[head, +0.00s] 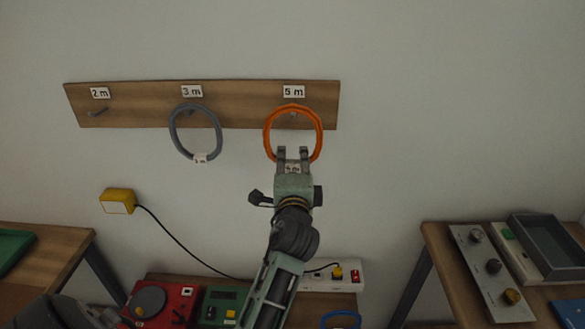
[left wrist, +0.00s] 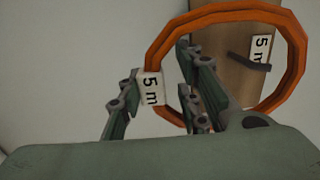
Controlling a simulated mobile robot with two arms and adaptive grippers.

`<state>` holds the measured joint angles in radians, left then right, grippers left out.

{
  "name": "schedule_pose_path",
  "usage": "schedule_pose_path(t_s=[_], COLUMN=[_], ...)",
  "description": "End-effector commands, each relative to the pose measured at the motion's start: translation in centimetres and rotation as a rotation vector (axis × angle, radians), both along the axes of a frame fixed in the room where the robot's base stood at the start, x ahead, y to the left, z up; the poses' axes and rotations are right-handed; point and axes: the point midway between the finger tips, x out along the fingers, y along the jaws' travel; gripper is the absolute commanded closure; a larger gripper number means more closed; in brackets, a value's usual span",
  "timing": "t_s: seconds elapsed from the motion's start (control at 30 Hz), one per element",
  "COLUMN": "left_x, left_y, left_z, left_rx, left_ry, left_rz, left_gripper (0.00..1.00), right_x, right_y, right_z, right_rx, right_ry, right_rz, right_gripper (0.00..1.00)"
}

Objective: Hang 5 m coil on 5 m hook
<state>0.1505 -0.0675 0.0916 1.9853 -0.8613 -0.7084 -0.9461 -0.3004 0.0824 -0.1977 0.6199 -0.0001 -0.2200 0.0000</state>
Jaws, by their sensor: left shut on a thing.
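The orange 5 m coil (head: 266,134) is upright in front of the rack board (head: 245,103), below the 5 m label (head: 294,91). My left gripper (head: 292,154) is shut on its lower edge, at the coil's white tag. The left wrist view shows the coil (left wrist: 292,40) and its "5 m" tag (left wrist: 150,90) between the fingers (left wrist: 158,88). The 5 m hook (left wrist: 250,62) shows through the ring's opening; in the head view the hook (head: 294,113) is just under the coil's top. I cannot tell whether the coil touches it. My right gripper is not in view.
A grey coil (head: 174,130) hangs under the 3 m label (head: 192,90). The 2 m hook (head: 97,111) is empty. A yellow lamp (head: 117,201) is on the wall. Below are red and green devices, a power strip (head: 345,275) and a blue coil (head: 341,314); benches stand either side.

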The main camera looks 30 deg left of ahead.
Motion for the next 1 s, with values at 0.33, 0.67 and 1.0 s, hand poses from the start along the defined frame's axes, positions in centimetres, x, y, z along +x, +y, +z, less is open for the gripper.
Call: schedule_pose_path(t_s=[0.33, 0.67, 1.0], left_x=[1.8, 3.2, 3.7], left_y=[1.1, 2.0, 2.3], left_z=[-0.1, -0.9, -1.7], left_rx=[0.0, 0.001, 0.0], left_ry=[-0.002, 0.0, -0.002], left_rz=[-0.001, 0.001, 0.0], left_gripper=[0.97, 0.97, 0.97], right_x=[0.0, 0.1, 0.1], right_y=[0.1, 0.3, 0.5], right_z=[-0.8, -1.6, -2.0], right_rx=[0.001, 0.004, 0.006], right_ry=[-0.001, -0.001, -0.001], right_rz=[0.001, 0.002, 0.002], right_gripper=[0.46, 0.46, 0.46])
